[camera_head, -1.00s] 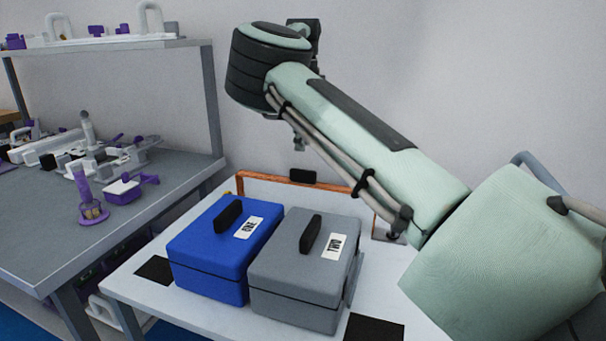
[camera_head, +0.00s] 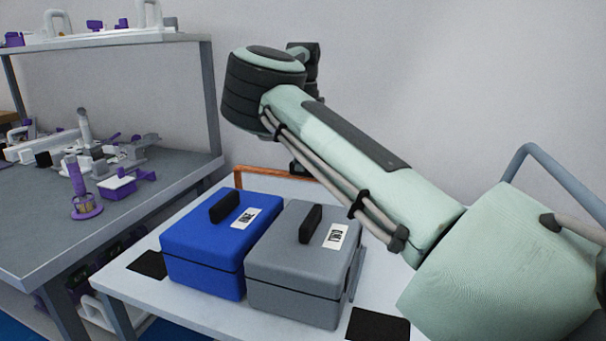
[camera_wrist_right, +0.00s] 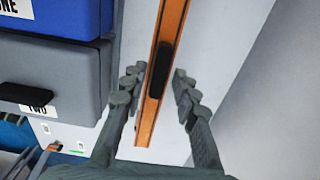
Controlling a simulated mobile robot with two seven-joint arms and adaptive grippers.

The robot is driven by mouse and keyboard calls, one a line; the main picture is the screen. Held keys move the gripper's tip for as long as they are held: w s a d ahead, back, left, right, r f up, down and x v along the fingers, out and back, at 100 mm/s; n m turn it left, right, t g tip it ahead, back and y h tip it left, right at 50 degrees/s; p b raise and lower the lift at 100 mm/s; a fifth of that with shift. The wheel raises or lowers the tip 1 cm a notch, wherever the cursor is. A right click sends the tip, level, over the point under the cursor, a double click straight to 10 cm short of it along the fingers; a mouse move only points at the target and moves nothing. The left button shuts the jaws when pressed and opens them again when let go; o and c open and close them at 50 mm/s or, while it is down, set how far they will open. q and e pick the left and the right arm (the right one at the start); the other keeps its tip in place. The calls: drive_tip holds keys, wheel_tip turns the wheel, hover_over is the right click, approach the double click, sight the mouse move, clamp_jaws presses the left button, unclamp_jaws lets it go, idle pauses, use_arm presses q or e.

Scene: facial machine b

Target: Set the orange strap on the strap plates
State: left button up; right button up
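The orange strap (camera_head: 262,171) stands at the back of the white table, behind two boxes. In the right wrist view the strap (camera_wrist_right: 168,25) runs lengthwise, with a black grip (camera_wrist_right: 159,70) at its middle. My right gripper (camera_wrist_right: 158,82) is open, with one finger on each side of the black grip; I cannot tell whether they touch it. In the head view my right arm hides most of that gripper and the strap's right part. Two flat black squares, perhaps the strap plates, lie at the table's left (camera_head: 149,264) and front right (camera_head: 378,325). My left gripper is not in view.
A blue box (camera_head: 203,262) and a grey box (camera_head: 295,290), each with a black handle, stand side by side on the white table (camera_head: 195,313). A grey bench (camera_head: 130,215) with white and purple devices is at the left. A wall is behind the table.

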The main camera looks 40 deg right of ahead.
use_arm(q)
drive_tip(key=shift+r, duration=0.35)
use_arm(e)
drive_tip(key=shift+f, duration=0.2)
clamp_jaws()
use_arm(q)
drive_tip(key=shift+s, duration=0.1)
